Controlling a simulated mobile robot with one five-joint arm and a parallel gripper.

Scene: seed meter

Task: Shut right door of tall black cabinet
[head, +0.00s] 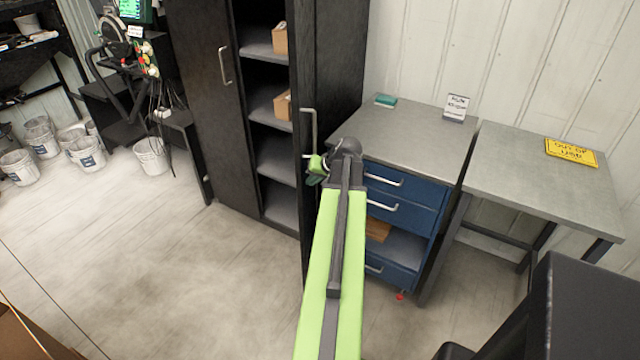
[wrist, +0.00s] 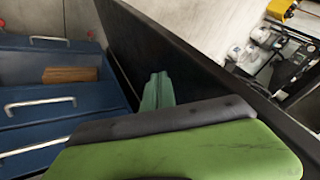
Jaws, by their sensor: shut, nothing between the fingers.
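The tall black cabinet (head: 192,95) stands at the back in the head view. Its left door (head: 205,110) is shut. Its right door (head: 338,65) stands open, swung out towards me, with a vertical metal handle (head: 312,128) on its right-hand face. My gripper (head: 314,178) is shut and empty at the door, by the lower end of the handle. In the wrist view my gripper's fingers (wrist: 157,92) lie alongside the dark door panel (wrist: 165,60), on the side of the blue drawers. I cannot tell whether they touch it.
Cabinet shelves (head: 275,160) hold small brown boxes (head: 283,105). A blue drawer unit (head: 405,190) stands close to the right of the door, with a grey table (head: 545,175) beyond it. White buckets (head: 150,158) stand at the left. The floor (head: 190,270) before the cabinet is clear.

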